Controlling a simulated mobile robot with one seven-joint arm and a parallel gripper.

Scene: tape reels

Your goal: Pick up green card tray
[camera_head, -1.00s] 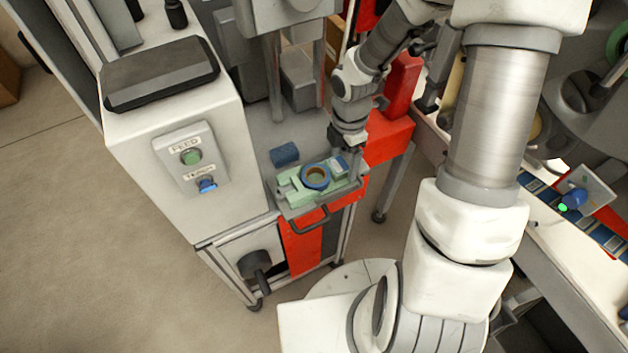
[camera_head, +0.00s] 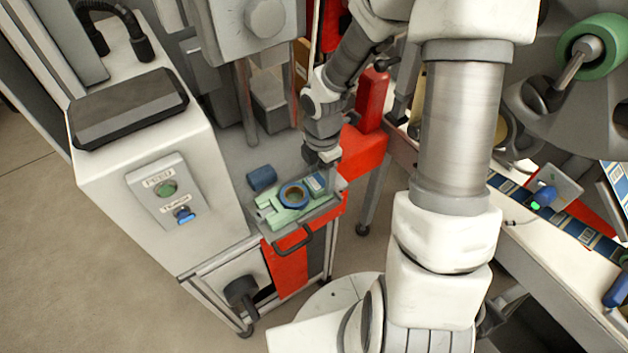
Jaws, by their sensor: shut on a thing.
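The green card tray (camera_head: 272,215) lies on a grey shelf at the front of the machine, with a blue-and-tan tape reel (camera_head: 293,195) and a small blue-and-white card (camera_head: 317,183) on it. My gripper (camera_head: 328,166) is at the tray's back right end, pointing down, and is shut on the tray's edge there. The fingertips are small and partly hidden by the wrist. I cannot tell whether the tray is lifted off the shelf.
A blue cylinder (camera_head: 262,178) lies just behind the tray. A white cabinet (camera_head: 140,170) with a feed button panel stands left. A red block (camera_head: 362,150) is close on the right. A dark handle (camera_head: 294,240) juts out in front.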

